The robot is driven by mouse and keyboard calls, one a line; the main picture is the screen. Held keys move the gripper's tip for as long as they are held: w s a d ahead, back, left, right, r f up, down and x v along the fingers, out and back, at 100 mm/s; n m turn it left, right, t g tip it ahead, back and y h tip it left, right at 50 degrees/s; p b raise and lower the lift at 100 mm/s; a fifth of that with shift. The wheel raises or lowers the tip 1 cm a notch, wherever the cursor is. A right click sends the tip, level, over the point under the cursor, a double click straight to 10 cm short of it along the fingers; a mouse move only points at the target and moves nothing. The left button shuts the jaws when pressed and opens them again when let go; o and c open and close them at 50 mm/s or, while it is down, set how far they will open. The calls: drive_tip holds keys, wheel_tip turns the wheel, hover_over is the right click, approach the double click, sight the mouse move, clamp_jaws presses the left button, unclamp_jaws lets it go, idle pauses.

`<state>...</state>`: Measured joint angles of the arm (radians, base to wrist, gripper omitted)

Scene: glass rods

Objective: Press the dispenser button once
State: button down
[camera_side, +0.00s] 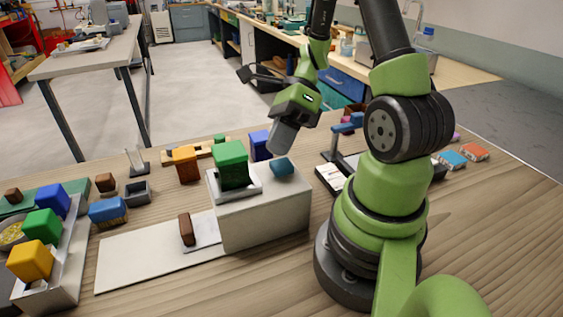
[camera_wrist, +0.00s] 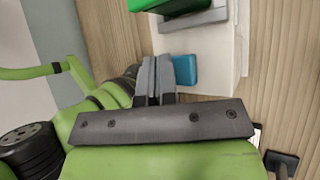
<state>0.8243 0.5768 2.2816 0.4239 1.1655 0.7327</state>
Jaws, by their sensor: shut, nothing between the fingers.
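The dispenser (camera_side: 265,220) is a pale box on the wooden table, with a green block (camera_side: 232,164) standing in a grey holder on top. Its teal button (camera_side: 283,168) sits on the right part of the top. The button also shows in the wrist view (camera_wrist: 185,69), just right of the fingertips. My gripper (camera_side: 274,152) is shut and empty, tilted, with its tips above and slightly left of the button in the side view. In the wrist view my gripper (camera_wrist: 154,62) has its two fingers together. I cannot tell the exact gap to the button.
A brown block (camera_side: 187,229) stands at the dispenser's front on a white board (camera_side: 140,262). A tray (camera_side: 65,268) with coloured blocks is at the left. Orange (camera_side: 185,165) and blue (camera_side: 260,146) blocks stand behind the dispenser. The front table area is clear.

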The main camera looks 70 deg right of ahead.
sight(279, 163)
drive_tip(key=shift+r, duration=0.1)
drive_tip(key=shift+r, duration=2.4)
drive_tip(key=shift+a+r+n, duration=0.2)
drive_tip(key=shift+a+n, duration=0.05)
drive_tip(key=shift+n, duration=0.25)
drive_tip(key=s+a+r+n+t+h, duration=0.2)
drive_tip(key=a+r+n+t+h, duration=0.1)
drive_tip(key=n, duration=0.9)
drive_tip(key=s+a+r+n+t+h, duration=0.2)
drive_tip(key=a+r+n+h, duration=0.2)
drive_tip(key=r+n, duration=0.3)
drive_tip(key=a+n, duration=0.1)
drive_tip(key=n, duration=0.3)
drive_tip(key=shift+r+n+t, duration=0.35)
drive_tip(key=shift+n+t, duration=0.05)
